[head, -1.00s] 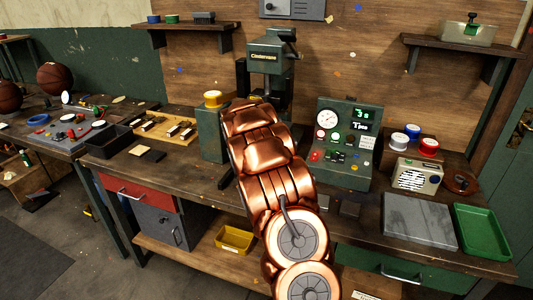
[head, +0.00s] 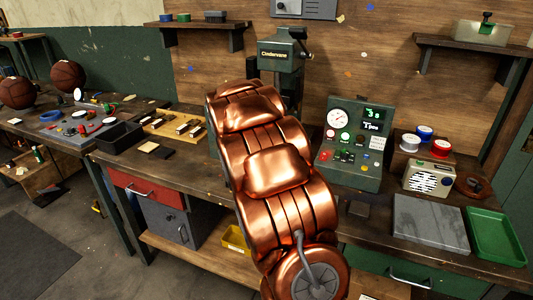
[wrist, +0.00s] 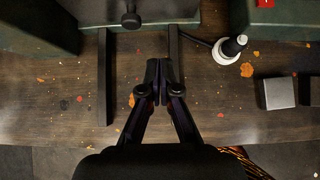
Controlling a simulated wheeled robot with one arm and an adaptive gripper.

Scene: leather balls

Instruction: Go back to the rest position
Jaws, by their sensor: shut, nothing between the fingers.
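My gripper (wrist: 159,83) shows in the wrist view with its two fingers together and nothing between them. It is above the wooden bench top (wrist: 70,100), with dark bars of the machine stand to either side. In the head view my copper arm covers the middle of the bench, and the gripper itself is hidden behind it. The green press marked Cindervane (head: 280,50) stands just behind my arm.
A green control box (head: 352,145) with a gauge stands right of my arm. Further right are a radio (head: 428,179), a grey slab (head: 430,224) and a green tray (head: 497,238). A black bin (head: 119,137) is on the left. Basketballs (head: 68,75) sit at the far left.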

